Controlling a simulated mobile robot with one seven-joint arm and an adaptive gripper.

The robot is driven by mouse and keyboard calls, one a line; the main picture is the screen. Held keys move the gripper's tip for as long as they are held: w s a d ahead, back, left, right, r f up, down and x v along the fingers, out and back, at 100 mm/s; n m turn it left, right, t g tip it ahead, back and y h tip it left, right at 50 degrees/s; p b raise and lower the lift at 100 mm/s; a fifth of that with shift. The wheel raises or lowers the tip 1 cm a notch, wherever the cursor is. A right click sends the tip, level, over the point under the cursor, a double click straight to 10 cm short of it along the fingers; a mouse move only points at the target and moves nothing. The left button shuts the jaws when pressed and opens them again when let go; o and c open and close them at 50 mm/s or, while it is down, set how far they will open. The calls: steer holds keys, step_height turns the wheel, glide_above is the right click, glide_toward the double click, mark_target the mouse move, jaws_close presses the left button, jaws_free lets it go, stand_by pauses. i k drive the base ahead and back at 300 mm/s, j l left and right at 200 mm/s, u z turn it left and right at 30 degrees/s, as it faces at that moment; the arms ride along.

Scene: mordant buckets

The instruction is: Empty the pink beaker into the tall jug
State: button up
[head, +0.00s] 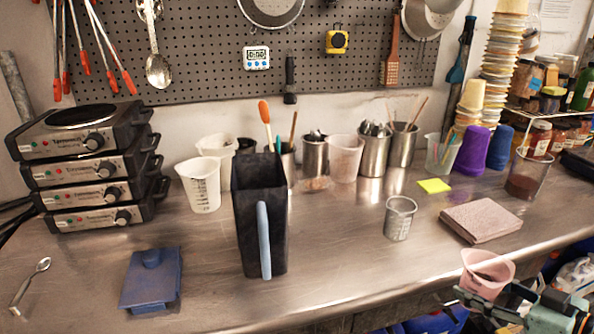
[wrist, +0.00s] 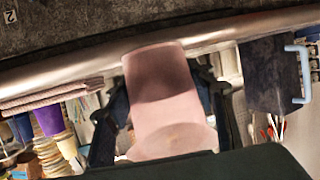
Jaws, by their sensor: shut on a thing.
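The pink beaker (head: 487,268) is at the lower right of the head view, by the front edge of the bench. My gripper (head: 487,294) is shut on it and holds it roughly upright. In the wrist view the beaker (wrist: 165,95) sits between the two dark fingers of my gripper (wrist: 163,112). A darker area shows inside the beaker; I cannot tell exactly what it is. The tall jug (head: 258,222) is black with a light blue handle and stands upright on the bench, left of the beaker and well apart. It also shows in the wrist view (wrist: 268,78). Its inside is hidden.
A dark blue lid-like piece (head: 150,280) lies left of the jug. White beakers (head: 203,185) stand behind it. The bench front between jug and cup is clear.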

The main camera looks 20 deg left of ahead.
mark_target(259, 187)
steer(key=k, duration=1.2)
steer(key=l+u, duration=0.1)
steer(key=u, duration=2.2)
